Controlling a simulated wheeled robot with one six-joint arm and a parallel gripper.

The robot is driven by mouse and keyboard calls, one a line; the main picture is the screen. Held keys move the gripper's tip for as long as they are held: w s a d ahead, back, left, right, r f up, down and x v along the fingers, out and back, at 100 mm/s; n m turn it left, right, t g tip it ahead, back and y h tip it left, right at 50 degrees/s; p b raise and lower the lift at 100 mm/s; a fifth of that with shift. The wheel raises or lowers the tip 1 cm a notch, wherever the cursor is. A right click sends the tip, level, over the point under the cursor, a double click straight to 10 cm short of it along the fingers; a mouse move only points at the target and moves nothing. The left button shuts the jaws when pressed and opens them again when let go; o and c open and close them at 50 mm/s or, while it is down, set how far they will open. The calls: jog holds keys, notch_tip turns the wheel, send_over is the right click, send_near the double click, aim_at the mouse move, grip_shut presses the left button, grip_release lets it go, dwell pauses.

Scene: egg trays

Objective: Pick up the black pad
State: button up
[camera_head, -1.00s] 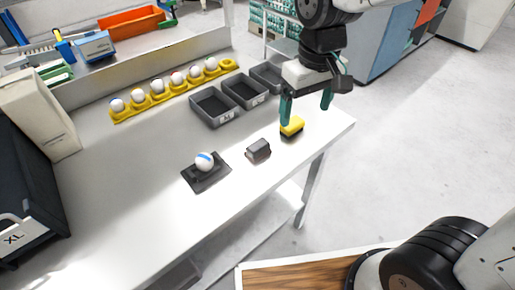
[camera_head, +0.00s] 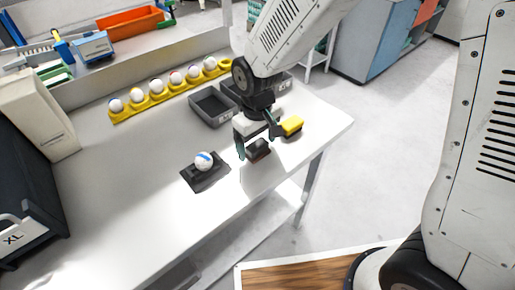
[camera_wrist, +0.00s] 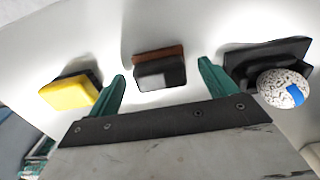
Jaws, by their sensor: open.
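The black pad (camera_head: 257,149) lies on the white table near its front edge. In the wrist view the black pad (camera_wrist: 160,72) shows a dark top and a brown strip along its far side. My gripper (camera_head: 258,148) is open, its green fingers on either side of the pad and above the table. In the wrist view the gripper (camera_wrist: 162,80) has a fingertip to the left and one to the right of the pad, with clear gaps. I cannot tell how high the fingertips are.
A yellow pad (camera_head: 292,125) lies close to the right. A black holder (camera_head: 207,178) with a white, blue-marked ball (camera_head: 204,161) stands to the left. Grey bins (camera_head: 210,105) and a yellow egg rack (camera_head: 122,115) are behind. The table's front left is clear.

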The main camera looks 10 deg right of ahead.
jog(key=shift+f, duration=0.4)
jog(key=c, duration=1.1)
jog(key=shift+r, duration=0.15)
jog(key=shift+r, duration=0.55)
notch_tip(320, 180, up, 2)
jog(key=shift+r, duration=0.15)
jog(key=s+a, duration=0.1)
jog(key=s, duration=0.4)
jog(key=s+a+r, duration=0.1)
jog(key=s, duration=0.4)
jog(key=s+a, duration=0.1)
jog(key=s, duration=0.4)
jog(key=shift+s+a+r, duration=0.2)
jog(key=shift+s, duration=0.15)
